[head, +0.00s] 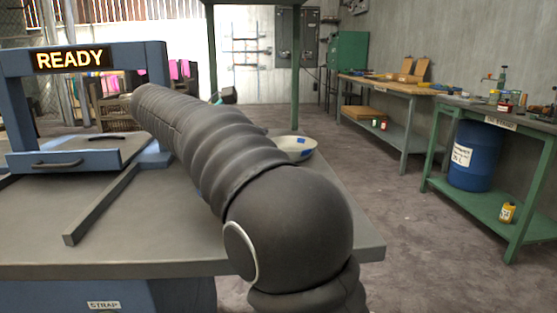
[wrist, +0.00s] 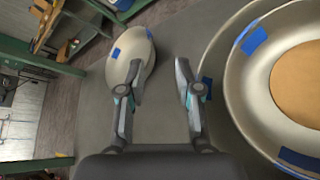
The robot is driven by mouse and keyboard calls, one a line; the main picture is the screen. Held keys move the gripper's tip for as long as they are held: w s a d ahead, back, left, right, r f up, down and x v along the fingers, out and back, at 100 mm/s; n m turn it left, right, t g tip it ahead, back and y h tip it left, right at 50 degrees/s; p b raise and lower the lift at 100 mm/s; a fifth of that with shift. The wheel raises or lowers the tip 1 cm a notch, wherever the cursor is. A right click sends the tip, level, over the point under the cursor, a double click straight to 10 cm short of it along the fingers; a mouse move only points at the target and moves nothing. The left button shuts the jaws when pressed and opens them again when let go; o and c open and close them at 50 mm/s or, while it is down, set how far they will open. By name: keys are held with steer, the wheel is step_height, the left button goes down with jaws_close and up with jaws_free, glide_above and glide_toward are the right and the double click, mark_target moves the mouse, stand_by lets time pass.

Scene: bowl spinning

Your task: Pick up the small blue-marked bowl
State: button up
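The small bowl (wrist: 122,75) is pale metal with blue tape marks and sits at the left of the grey tabletop in the wrist view. My gripper (wrist: 162,80) is open and empty, its two fingers apart. The left finger overlaps the small bowl's right side in the picture; whether it touches cannot be told. A larger bowl (wrist: 254,86) with blue tape and a tan round centre lies to the right of the fingers. In the head view a pale bowl with a blue mark (head: 309,153) shows partly behind my dark arm, which hides much of the table.
A blue frame with a READY sign (head: 70,59) and a drawer (head: 65,161) stands on the left of the table (head: 190,235). A grey bar (head: 103,204) lies before it. Workbenches (head: 400,95) and a blue drum (head: 476,155) stand at the right across open floor.

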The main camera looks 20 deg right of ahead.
steer(key=w, duration=0.1)
steer(key=w+a+f, duration=0.1)
steer(key=w+h, duration=0.1)
steer(key=shift+a+f+n, duration=0.2)
steer(key=shift+a+n, duration=0.1)
steer(key=shift+w+d+f+b, duration=0.1)
steer(key=shift+d+b, duration=0.05)
steer(key=shift+b, duration=0.2)
steer(key=b+x, duration=0.1)
steer(key=x, duration=0.6)
steer(key=shift+r+b+x, duration=0.15)
steer(key=shift+b+x, duration=0.35)
steer(key=shift+x, duration=1.1)
steer(key=shift+r+b+x, duration=0.15)
steer(key=shift+b+x, duration=0.3)
steer(key=shift+x, duration=1.1)
steer(key=shift+s, duration=0.25)
jaws_close()
